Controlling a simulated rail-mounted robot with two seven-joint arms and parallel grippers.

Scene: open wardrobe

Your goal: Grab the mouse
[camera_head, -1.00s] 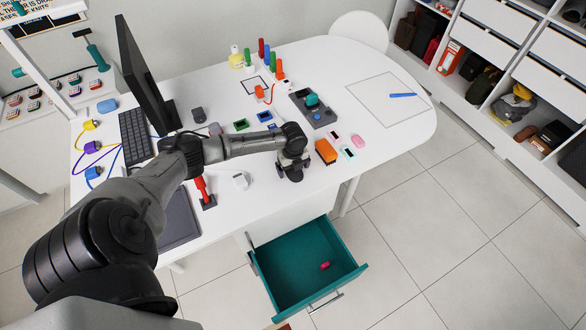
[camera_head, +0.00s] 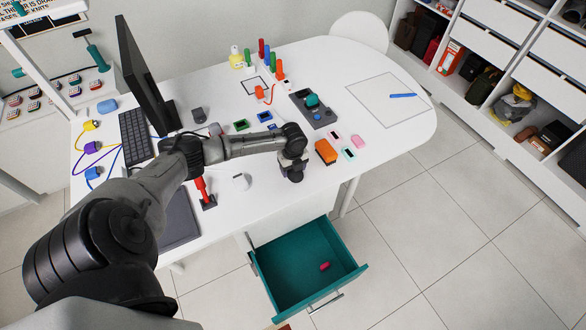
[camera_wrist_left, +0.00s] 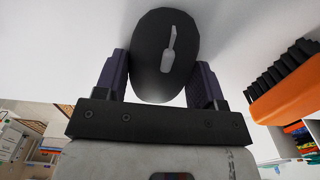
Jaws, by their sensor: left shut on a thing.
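The mouse (camera_wrist_left: 150,75) is black with a grey scroll strip and fills the upper middle of the left wrist view. My left gripper (camera_wrist_left: 163,85) is shut on it, one dark finger against each side. In the head view my left gripper (camera_head: 293,175) points down at the white desk (camera_head: 270,205) near its front edge. There the mouse is mostly hidden by the gripper, and I cannot tell whether it touches the desk. My right gripper is in neither view.
An orange brush (camera_head: 326,152) lies just right of my left gripper and also shows in the left wrist view (camera_wrist_left: 288,90). An open teal drawer (camera_head: 280,282) juts out below.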

